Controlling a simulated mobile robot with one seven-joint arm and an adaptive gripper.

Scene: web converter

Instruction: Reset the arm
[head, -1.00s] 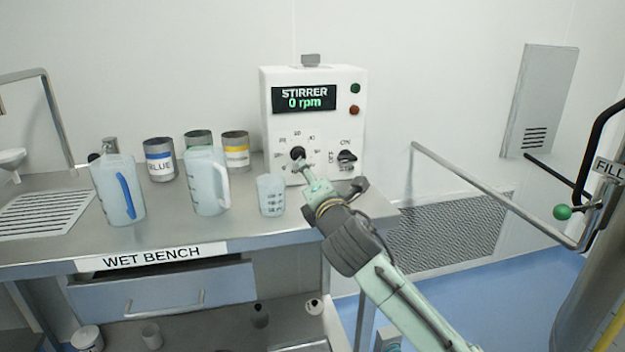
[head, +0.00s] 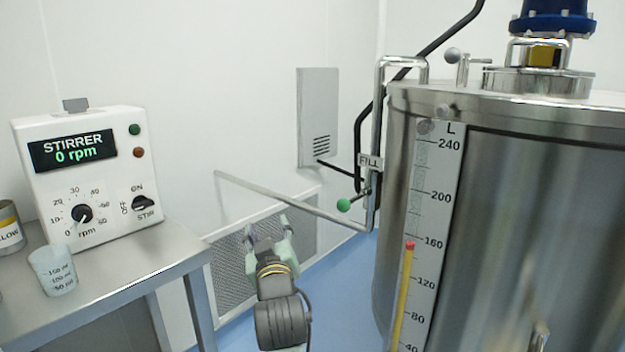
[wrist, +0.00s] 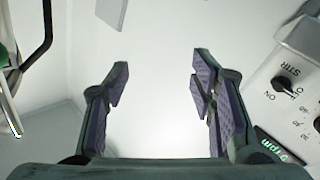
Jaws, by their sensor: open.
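My gripper (head: 267,226) is in the lower middle of the head view, in front of the wall grille and to the right of the bench. It is open and empty. In the wrist view my gripper (wrist: 162,85) shows its two purple-padded fingers wide apart with only pale wall between them. The white stirrer box (head: 85,175) stands on the bench at the left and reads 0 rpm. Its dark speed knob (head: 82,213) and ON/STIR switch (head: 144,202) face forward. Part of the stirrer box (wrist: 290,75) also shows at the right of the wrist view.
A large steel tank (head: 480,230) with a litre scale fills the right. A fill pipe with a green-knobbed valve (head: 344,205) stands beside it. A small beaker (head: 52,272) stands near the bench edge.

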